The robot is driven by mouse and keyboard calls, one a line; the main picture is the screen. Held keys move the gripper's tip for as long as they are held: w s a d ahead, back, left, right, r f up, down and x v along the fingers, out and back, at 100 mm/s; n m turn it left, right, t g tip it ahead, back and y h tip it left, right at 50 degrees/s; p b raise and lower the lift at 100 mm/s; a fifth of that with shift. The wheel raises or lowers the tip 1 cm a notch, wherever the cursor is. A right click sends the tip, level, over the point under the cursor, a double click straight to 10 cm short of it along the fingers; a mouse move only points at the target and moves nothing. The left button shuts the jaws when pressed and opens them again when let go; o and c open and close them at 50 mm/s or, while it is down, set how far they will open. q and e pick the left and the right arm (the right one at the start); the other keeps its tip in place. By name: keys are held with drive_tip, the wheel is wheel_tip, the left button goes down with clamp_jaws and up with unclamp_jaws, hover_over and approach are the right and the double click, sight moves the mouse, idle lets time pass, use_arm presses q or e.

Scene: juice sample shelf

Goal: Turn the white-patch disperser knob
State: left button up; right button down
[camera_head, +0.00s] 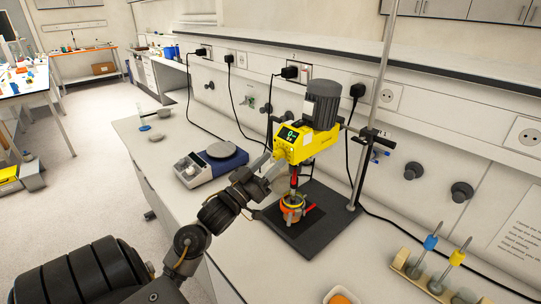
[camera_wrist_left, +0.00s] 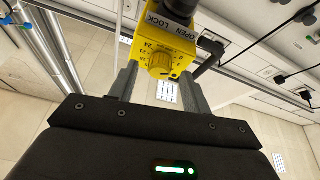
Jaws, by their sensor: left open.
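The disperser (camera_head: 308,146) has a yellow housing, a dark grey motor on top and a lit green display. It is clamped to a stand over the bench. Its yellow ribbed knob (camera_wrist_left: 160,66) shows in the left wrist view, with a numbered dial and an "OPEN LOCK" label above it. My left gripper (camera_wrist_left: 159,76) is open, with one finger on each side of the knob and gaps visible between. In the head view my left gripper (camera_head: 266,163) is at the left side of the yellow housing. I cannot make out a white patch on the knob. My right gripper is not in view.
An orange vessel (camera_head: 292,207) stands on the black stand base (camera_head: 318,228) under the disperser. A hotplate (camera_head: 212,160) sits to the left. The stand rod (camera_head: 378,110) rises at the right. A wooden rack (camera_head: 412,271) with blue and yellow-topped tools is front right.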

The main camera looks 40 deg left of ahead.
use_arm(q)
drive_tip(key=shift+w+r, duration=0.2)
drive_tip(key=shift+w, duration=0.35)
